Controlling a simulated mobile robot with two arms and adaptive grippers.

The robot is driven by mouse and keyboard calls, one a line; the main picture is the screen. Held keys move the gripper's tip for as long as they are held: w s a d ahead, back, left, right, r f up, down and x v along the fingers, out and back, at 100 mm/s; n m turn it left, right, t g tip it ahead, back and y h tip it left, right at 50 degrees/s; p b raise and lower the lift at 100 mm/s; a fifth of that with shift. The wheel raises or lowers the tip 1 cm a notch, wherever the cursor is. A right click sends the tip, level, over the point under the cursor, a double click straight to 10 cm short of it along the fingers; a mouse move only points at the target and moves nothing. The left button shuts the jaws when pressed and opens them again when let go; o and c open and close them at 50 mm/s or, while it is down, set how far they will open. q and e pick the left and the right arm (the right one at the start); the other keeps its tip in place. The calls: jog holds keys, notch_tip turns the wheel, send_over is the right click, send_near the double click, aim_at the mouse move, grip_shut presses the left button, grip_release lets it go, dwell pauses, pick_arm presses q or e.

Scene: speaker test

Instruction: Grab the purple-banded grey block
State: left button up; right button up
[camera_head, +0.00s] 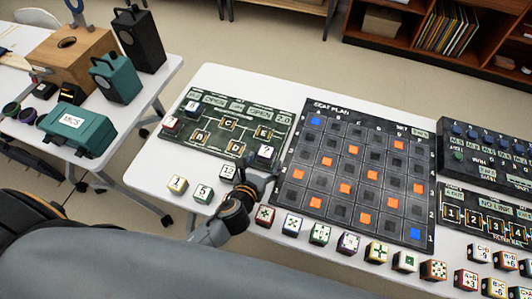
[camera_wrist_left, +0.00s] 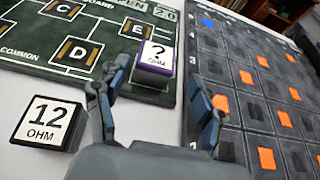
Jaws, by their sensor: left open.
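A block with a purple band, greyish sides and a white "? OHM" top (camera_head: 265,153) stands on the right edge of the green board (camera_head: 222,104). In the left wrist view the same block (camera_wrist_left: 152,72) lies ahead, between and beyond the fingertips. My left gripper (camera_head: 259,178) is just in front of it in the head view. In the left wrist view its fingers (camera_wrist_left: 160,74) are spread wide with nothing held. The right gripper does not show.
A "12 OHM" block (camera_wrist_left: 47,123) sits left of the fingers. The dark seat-plan board (camera_head: 326,185) with orange and blue squares lies close on the right. Several patterned cubes (camera_head: 320,234) line the white table's front. A teal "MICS" case (camera_head: 76,130) rests on another table.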

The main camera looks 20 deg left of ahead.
aim_at(263, 157)
pick_arm(q)
jog(key=x, duration=0.5)
jog(key=shift+w+a+r, duration=0.1)
jog(key=shift+a+r, duration=0.2)
jog(key=shift+r, duration=0.05)
jog(key=shift+c, duration=0.8)
jog(key=c, duration=1.1)
